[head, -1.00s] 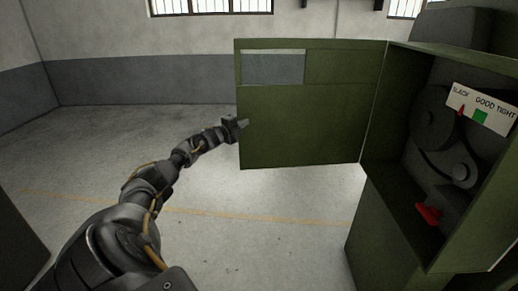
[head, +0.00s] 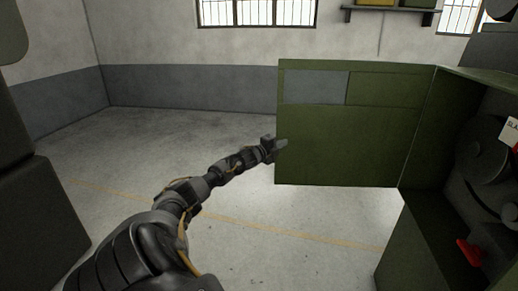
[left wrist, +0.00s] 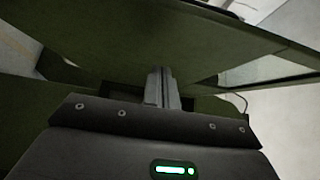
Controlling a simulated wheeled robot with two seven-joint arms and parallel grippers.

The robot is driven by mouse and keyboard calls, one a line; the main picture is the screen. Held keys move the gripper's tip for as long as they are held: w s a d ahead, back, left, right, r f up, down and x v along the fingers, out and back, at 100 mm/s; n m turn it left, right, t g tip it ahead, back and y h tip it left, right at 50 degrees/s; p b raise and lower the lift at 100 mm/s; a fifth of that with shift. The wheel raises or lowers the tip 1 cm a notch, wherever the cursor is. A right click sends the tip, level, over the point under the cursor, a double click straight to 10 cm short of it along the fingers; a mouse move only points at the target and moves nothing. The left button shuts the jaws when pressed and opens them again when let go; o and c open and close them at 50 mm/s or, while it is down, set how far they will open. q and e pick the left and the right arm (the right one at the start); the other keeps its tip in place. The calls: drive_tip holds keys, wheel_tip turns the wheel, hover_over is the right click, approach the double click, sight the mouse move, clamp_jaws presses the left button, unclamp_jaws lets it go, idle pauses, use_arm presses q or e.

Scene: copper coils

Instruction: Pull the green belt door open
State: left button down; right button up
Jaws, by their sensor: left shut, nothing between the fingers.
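The green belt door (head: 340,140) stands swung wide open from the green cabinet (head: 425,210), hinged on its right side, with a window cut-out at its upper left. My left gripper (head: 282,144) is shut and empty at the door's free left edge. In the left wrist view, the shut fingers (left wrist: 160,85) lie close to the green door panel (left wrist: 130,35); I cannot tell whether they touch it. My right gripper is not in view.
Inside the cabinet are dark pulleys (head: 485,150) and a red handle (head: 469,252). A shelf (head: 388,14) hangs on the back wall. The floor (head: 160,130) left of the door is clear. Dark green bulk (head: 35,210) stands at the left edge.

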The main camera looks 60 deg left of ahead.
use_arm(q)
drive_tip(key=s+d, duration=0.1)
drive_tip(key=s, duration=0.9)
drive_tip(key=shift+s+d, duration=0.15)
